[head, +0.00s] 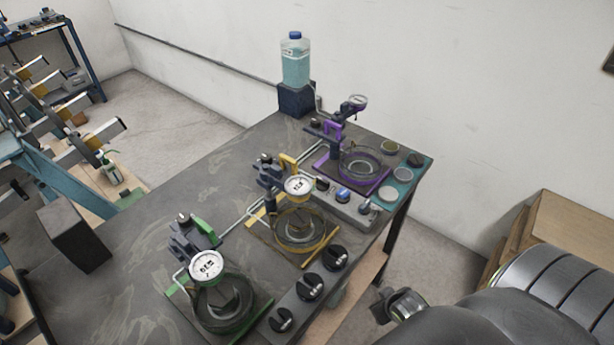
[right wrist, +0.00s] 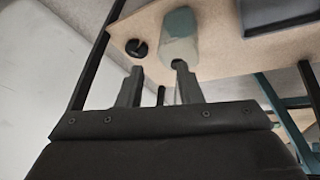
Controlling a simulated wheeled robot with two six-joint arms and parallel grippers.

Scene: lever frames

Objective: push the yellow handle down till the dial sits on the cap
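The yellow handle (head: 289,163) stands raised on the middle of three lever frames on the dark table. Its white-faced dial (head: 299,187) hangs in front of the handle, above a round glass dish with a yellow rim (head: 323,238). The cap (head: 301,229) appears to be the grey round piece inside that dish; the dial looks apart from it. My right gripper (right wrist: 159,76) is open and empty in the right wrist view, below the level of a wooden shelf. It is far from the yellow handle. My left gripper is not in view.
A green frame with its dial (head: 206,265) stands nearer, and a purple frame with its handle (head: 333,132) farther. Black knobs (head: 309,286) line the table's right edge. A blue-liquid bottle (head: 295,62) stands at the back. The table's left part (head: 150,225) is mostly clear.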

